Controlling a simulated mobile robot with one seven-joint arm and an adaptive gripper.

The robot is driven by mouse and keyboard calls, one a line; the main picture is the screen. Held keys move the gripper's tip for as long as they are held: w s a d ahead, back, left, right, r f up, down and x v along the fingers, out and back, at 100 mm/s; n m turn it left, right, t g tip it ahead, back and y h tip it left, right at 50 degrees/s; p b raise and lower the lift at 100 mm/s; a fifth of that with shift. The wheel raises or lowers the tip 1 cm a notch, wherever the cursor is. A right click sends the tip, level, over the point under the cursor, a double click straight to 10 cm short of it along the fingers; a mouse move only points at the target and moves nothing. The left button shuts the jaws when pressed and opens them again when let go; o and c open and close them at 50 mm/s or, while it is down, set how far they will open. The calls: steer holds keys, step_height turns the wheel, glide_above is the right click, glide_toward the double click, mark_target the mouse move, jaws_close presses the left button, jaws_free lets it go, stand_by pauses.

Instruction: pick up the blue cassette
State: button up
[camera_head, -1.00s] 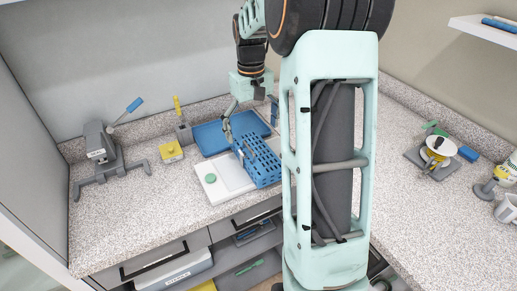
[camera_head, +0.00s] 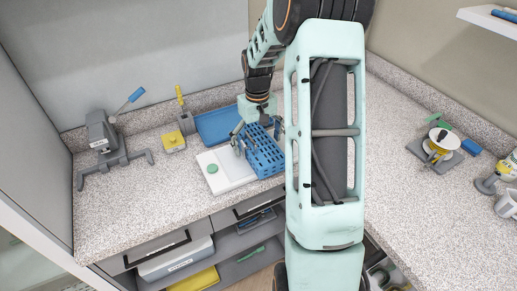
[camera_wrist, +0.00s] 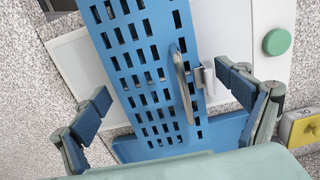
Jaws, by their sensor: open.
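The blue cassette (camera_head: 266,160) is a perforated box standing on the counter beside a white board. In the wrist view the cassette (camera_wrist: 145,75) runs down the middle, with rows of slots and a grey wire handle (camera_wrist: 182,85) on its side. My gripper (camera_head: 258,132) is just above the cassette's far part. In the wrist view its blue-padded fingers (camera_wrist: 163,90) are wide apart, one to each side of the cassette. I see no clear contact. My arm stands close to the cassette's right side in the head view.
The white board (camera_head: 232,173) with a green knob (camera_head: 212,168) lies left of the cassette. A blue tray (camera_head: 214,127) lies behind it. A yellow block (camera_head: 173,142) and a grey press (camera_head: 104,143) stand farther left. The front-left counter is clear.

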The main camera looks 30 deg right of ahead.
steer(key=shift+f, duration=0.4)
steer(key=c, duration=1.3)
steer(key=shift+r, duration=0.15)
